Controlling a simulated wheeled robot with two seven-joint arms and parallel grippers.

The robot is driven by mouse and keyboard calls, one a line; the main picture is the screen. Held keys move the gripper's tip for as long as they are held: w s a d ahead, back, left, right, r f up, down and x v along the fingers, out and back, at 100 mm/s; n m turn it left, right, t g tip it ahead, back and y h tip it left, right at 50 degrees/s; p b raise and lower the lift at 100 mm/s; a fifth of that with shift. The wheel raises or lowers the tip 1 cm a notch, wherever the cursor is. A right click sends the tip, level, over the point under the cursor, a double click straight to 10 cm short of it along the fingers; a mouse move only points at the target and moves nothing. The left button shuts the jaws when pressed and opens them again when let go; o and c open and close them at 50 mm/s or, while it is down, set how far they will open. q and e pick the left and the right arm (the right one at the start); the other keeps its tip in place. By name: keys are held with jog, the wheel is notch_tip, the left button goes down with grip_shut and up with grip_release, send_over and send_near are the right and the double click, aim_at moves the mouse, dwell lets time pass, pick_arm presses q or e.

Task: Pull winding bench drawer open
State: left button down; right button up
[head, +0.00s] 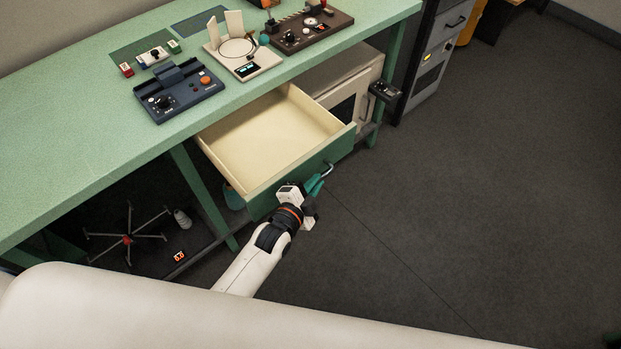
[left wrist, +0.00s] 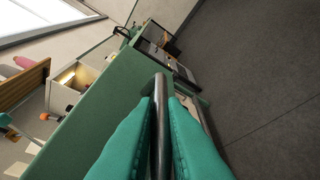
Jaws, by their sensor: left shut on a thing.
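The winding bench drawer (head: 262,140) stands well out from under the green bench top (head: 60,170) in the head view. Its inside is pale and looks empty. Its green front (head: 342,150) carries a dark bar handle (head: 327,170). My left gripper (head: 316,184) is at the drawer front with its green fingers at the handle. In the left wrist view the two green fingers are closed around the handle bar (left wrist: 160,110), and the drawer front (left wrist: 105,120) lies just beyond. The gripper partly covers the handle in the head view. My right gripper is not seen.
A dark blue control unit (head: 180,92), a cream device (head: 242,57) and a brown panel (head: 308,30) stand on the bench. A beige cabinet (head: 345,75) is beside the drawer under the bench. A spoked stand (head: 127,239) is below. The grey floor (head: 470,190) at right is clear.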

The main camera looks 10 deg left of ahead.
pick_arm(q)
jog(key=c, duration=1.5)
grip_release()
jog(key=v, duration=1.2)
